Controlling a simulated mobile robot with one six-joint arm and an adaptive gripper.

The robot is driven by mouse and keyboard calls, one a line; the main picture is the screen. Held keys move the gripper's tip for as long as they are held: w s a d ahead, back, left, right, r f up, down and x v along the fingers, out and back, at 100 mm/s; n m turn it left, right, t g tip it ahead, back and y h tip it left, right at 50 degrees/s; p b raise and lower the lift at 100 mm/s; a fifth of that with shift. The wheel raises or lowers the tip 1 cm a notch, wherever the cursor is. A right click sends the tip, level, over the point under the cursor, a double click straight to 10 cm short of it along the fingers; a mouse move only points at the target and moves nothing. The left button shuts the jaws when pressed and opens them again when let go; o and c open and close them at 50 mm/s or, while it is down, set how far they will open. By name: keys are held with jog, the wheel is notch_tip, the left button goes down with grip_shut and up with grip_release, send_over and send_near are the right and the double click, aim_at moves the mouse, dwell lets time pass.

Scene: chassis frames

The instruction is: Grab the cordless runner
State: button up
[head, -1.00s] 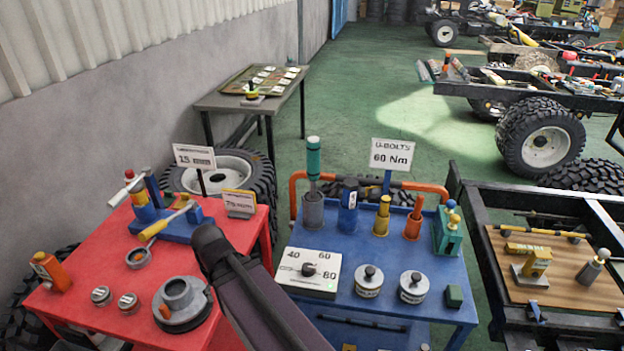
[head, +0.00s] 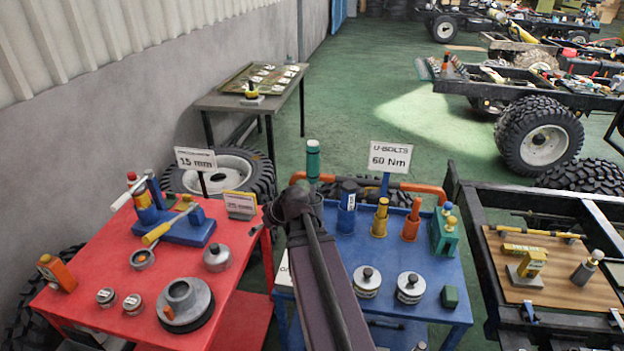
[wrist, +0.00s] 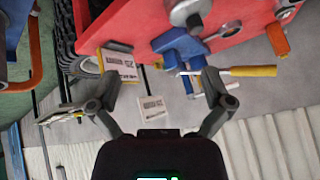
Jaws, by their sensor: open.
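I cannot tell for sure which object is the cordless runner. One candidate is the yellow tool on a grey base (head: 529,264) on the wooden board at the right. Another is the orange tool (head: 57,273) at the red table's left edge, which also shows in the wrist view (wrist: 277,40). My gripper (wrist: 160,84) is open and empty in the wrist view. White cards and a yellow-handled tool (wrist: 252,71) appear beyond its fingers, apart from them. In the head view my arm hides the gripper's fingers and part of the blue cart.
The red table (head: 235,292) holds a blue stand (head: 190,230), metal cups and a round grey part (head: 187,300). The blue cart (head: 440,303) holds upright coloured holders, a teal-handled tool (head: 313,160) and two lidded weights. A black chassis frame (head: 468,220) borders the right.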

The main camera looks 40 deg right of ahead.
jog(key=d+r+t+h+p, duration=0.2)
jog(key=d+r+t, duration=0.3)
jog(key=d, duration=0.9)
jog(key=m+t+h, duration=0.2)
jog(key=h, duration=0.1)
send_near(316, 170)
jog(key=s, duration=0.1)
jog(key=shift+s+d+r+p, duration=0.1)
jog(key=shift+d+r+p, duration=0.05)
jog(key=shift+r+p, duration=0.25)
jog(key=shift+b+x, duration=1.75)
jog(key=shift+x, duration=2.55)
jog(key=shift+f, duration=0.1)
